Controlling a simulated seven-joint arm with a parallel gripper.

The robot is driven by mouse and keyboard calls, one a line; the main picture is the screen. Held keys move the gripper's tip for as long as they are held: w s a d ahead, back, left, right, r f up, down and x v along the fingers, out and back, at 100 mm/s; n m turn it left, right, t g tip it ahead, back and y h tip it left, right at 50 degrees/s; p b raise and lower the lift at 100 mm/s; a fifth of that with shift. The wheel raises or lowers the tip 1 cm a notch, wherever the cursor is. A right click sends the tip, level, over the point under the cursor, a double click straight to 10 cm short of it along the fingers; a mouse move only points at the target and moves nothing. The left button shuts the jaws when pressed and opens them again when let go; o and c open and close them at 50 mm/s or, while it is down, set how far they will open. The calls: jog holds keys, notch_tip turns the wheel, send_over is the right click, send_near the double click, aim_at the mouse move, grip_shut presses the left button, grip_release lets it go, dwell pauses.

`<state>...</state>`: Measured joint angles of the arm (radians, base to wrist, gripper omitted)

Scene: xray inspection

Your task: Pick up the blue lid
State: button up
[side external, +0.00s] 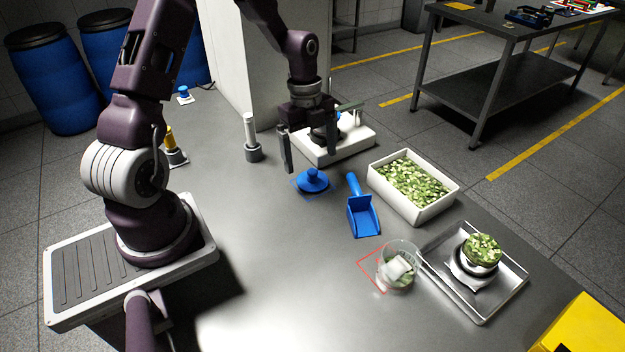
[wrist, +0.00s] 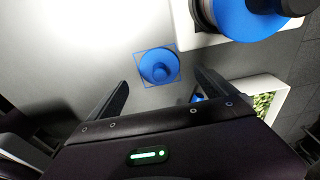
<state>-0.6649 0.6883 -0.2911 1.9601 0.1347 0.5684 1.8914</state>
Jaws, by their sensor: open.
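The blue lid (side external: 312,183) is round with a knob on top. It lies flat on the grey metal table inside a thin blue square outline. In the wrist view the lid (wrist: 159,68) is just beyond the fingertips, between their lines. My gripper (side external: 309,158) is open and empty, pointing down above and slightly behind the lid, apart from it.
A white-based device (side external: 345,147) stands close behind the gripper. A blue scoop (side external: 363,215) and a white bin of green pieces (side external: 412,208) are to the right. A clear container (side external: 398,277) and a metal tray (side external: 510,281) stand in front.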

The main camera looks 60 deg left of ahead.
aim_at(312, 170)
jog(key=f, duration=0.3)
jog(key=d+f, duration=0.1)
jog(key=f, duration=0.1)
jog(key=shift+f, duration=0.15)
jog(key=c, duration=1.4)
notch_tip(312, 170, up, 10)
jog(key=shift+s+r, duration=0.1)
jog(key=o, duration=0.6)
jog(key=c, duration=0.8)
jog(key=d+r, duration=0.1)
jog(key=d, duration=0.9)
jog(key=d+r, duration=0.1)
jog(key=d, duration=0.9)
jog(key=s+d+r, duration=0.1)
jog(key=d, duration=0.9)
jog(key=shift+r, duration=0.2)
jog(key=shift+c, duration=0.2)
